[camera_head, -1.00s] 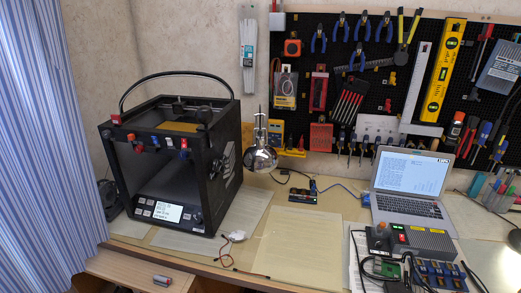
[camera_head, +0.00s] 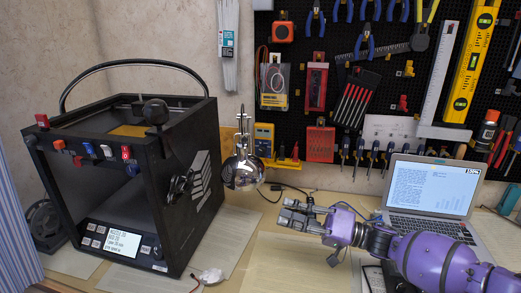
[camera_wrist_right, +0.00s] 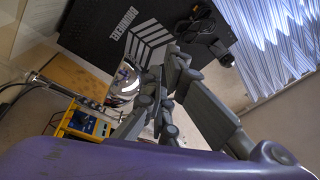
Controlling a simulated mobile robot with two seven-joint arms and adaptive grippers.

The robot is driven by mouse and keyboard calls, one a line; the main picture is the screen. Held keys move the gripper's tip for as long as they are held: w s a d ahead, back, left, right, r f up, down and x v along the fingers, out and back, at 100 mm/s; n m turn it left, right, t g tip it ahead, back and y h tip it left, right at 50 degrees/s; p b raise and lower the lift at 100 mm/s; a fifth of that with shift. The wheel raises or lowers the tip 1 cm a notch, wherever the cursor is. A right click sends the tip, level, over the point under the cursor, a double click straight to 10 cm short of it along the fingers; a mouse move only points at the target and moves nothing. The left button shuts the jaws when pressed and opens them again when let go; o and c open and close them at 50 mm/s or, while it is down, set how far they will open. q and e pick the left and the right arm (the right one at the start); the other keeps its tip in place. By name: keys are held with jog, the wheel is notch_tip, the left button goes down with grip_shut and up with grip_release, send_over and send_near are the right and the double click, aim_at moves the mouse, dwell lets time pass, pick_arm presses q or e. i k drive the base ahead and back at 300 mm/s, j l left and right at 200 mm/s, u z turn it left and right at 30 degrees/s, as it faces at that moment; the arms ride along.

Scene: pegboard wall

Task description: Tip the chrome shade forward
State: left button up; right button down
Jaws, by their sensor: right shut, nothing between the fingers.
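The chrome shade (camera_head: 243,172) is a shiny dome lamp head on a thin stem, standing right of the black 3D printer in the head view. It also shows in the right wrist view (camera_wrist_right: 124,84), partly covered by my fingers. My right gripper (camera_head: 284,210) is shut and empty. It comes in from the right, a little right of and below the shade in the picture, with a visible gap between them in the head view. In the right wrist view my right fingers (camera_wrist_right: 158,100) overlap the shade's edge; I cannot tell the depth. My left gripper is not in view.
The black 3D printer (camera_head: 190,190) stands close left of the shade. A yellow multimeter (camera_head: 264,140) is behind it against the wall. An open laptop (camera_head: 432,190) stands at the right behind my arm. Pale sheets (camera_head: 232,238) lie on the desk in front.

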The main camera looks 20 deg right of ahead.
aim_at(242, 171)
jog(key=i+l, duration=0.25)
jog(key=i, duration=0.15)
jog(key=i+l, duration=0.3)
jog(key=i, duration=0.1)
